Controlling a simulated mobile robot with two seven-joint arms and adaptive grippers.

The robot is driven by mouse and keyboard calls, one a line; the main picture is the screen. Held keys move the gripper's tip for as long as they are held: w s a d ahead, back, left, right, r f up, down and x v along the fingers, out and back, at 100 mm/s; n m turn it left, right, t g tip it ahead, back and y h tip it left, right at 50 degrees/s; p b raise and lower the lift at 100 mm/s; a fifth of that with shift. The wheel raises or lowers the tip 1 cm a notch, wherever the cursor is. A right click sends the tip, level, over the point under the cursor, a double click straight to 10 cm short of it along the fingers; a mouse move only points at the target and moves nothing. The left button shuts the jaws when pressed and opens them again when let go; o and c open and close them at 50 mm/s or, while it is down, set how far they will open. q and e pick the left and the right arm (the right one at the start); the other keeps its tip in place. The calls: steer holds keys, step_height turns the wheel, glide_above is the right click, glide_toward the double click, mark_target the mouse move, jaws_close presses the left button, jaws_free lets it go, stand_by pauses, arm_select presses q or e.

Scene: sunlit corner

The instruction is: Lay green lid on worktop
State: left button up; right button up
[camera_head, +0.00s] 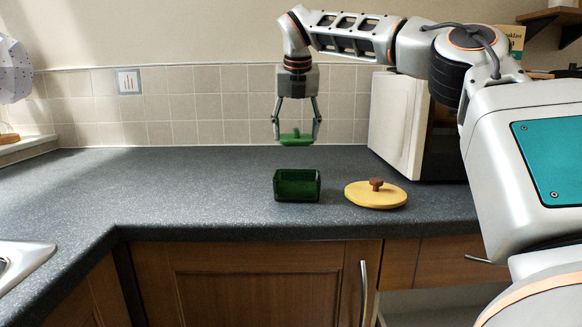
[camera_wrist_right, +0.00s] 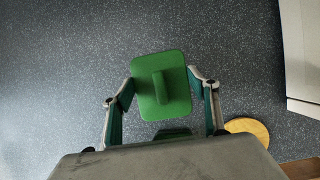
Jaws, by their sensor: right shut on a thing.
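The green lid (camera_head: 297,140) hangs in the air, held by my right gripper (camera_head: 297,133) above and slightly behind the green box. In the right wrist view the lid (camera_wrist_right: 160,86) is a rounded green rectangle with a ridge handle, between the two fingers of my gripper (camera_wrist_right: 162,95). The dark green open box (camera_head: 297,187) stands on the worktop (camera_head: 190,180), and the lid is clear of it. A bit of the box (camera_wrist_right: 172,133) shows below the lid in the right wrist view. My left gripper is not in view.
A round yellow lid (camera_head: 362,196) with a brown knob lies right of the box; its edge shows in the right wrist view (camera_wrist_right: 248,128). A white microwave (camera_head: 397,125) stands at the back right. A sink (camera_head: 22,262) is at front left. The worktop left of the box is clear.

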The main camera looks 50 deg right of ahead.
step_height(320, 180, down, 4)
steer(key=shift+f+b, duration=0.2)
steer(key=shift+b, duration=0.1)
step_height(320, 180, down, 3)
steer(key=shift+f+b, duration=0.15)
steer(key=shift+b, duration=0.2)
steer(key=shift+f, duration=0.3)
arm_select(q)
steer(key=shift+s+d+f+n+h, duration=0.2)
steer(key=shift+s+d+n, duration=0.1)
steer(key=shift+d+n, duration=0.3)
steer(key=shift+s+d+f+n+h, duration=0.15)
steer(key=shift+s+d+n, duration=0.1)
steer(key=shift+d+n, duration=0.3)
arm_select(e)
steer(key=shift+r, duration=0.2)
steer(key=shift+f, duration=0.15)
steer(key=o, duration=1)
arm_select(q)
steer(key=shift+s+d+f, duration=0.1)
